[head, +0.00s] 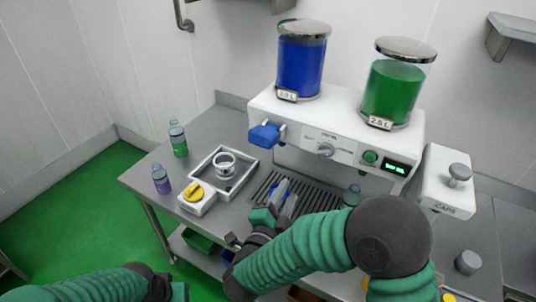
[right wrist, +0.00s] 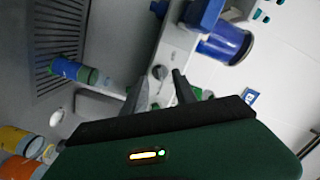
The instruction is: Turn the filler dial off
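The filler dial (head: 325,149) is a grey round knob on the white front panel of the filler, between small labels too blurred to read. It also shows in the right wrist view (right wrist: 160,72), just beyond and between my fingertips. My right gripper (head: 283,192) is in front of and below the panel, over the drip grate. In the right wrist view its two fingers (right wrist: 160,85) are apart with nothing held, and no contact with the dial is clear. My left gripper (head: 168,290) is at the bottom left edge, mostly cut off; its fingers are unclear.
A blue tank (head: 302,65) and a green tank (head: 393,90) top the filler.

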